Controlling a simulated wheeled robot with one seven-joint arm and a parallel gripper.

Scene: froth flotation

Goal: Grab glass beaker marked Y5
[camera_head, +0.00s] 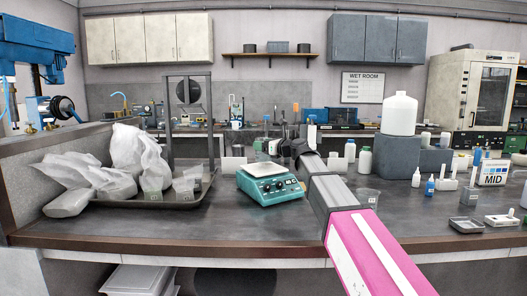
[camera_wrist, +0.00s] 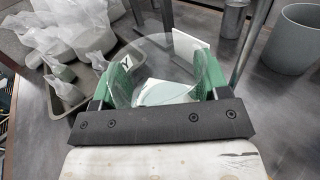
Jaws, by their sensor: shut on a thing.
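A clear glass beaker (camera_wrist: 158,62) sits between the green finger pads of my gripper (camera_wrist: 166,76) in the wrist view. The pads close on it from both sides. A white label with a dark "Y" shows on its left side; I cannot read the rest. In the head view my arm reaches away over the bench, and its wrist hides the fingers and most of what they hold. I cannot tell whether the beaker touches the bench.
A teal balance (camera_head: 270,187) stands left of my arm. A dark tray (camera_head: 165,203) with plastic bags lies farther left. White bottles and a grey block (camera_head: 398,158) are at right.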

